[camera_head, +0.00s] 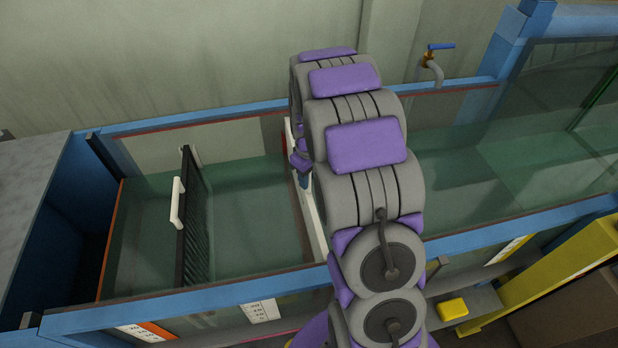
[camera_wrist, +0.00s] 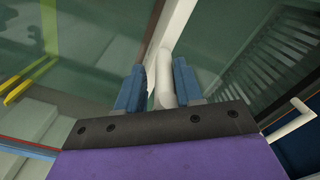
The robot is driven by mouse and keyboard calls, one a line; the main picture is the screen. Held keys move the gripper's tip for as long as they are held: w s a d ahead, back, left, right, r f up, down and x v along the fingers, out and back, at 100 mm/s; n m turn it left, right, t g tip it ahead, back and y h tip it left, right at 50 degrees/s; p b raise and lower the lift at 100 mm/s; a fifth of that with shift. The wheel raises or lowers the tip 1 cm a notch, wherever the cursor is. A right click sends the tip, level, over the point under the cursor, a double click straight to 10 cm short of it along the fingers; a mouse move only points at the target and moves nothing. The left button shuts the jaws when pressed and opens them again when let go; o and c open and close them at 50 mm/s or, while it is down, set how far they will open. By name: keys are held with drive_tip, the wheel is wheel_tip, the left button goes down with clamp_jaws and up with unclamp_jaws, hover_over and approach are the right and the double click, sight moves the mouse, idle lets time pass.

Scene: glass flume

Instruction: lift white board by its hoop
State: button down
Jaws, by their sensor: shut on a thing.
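The white board (camera_head: 311,222) shows in the head view as a narrow pale edge running across the flume, partly hidden behind my arm. Its white hoop (camera_wrist: 164,82) shows in the wrist view as a curved tube between my two blue fingers. My gripper (camera_wrist: 160,72) is shut on this hoop. In the head view my arm covers the hoop and most of the gripper. I cannot tell how high the board stands in the channel.
A black slatted screen (camera_head: 190,220) with a white handle (camera_head: 177,203) stands across the flume to the left. Blue rails (camera_head: 210,308) edge the glass channel. A blue-handled tap (camera_head: 432,62) is behind at right. A yellow beam (camera_head: 555,275) runs at front right.

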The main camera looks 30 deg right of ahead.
drive_tip(key=shift+r+p, duration=0.75)
drive_tip(key=shift+r, duration=2.15)
wheel_tip(320, 180, up, 11)
drive_tip(key=p, duration=0.3)
idle(0.5)
drive_tip(key=shift+p, duration=0.3)
wheel_tip(320, 180, up, 11)
drive_tip(key=p, duration=0.3)
drive_tip(key=shift+p, duration=0.35)
idle(1.5)
drive_tip(key=shift+d+f, duration=0.1)
drive_tip(key=shift+f, duration=0.1)
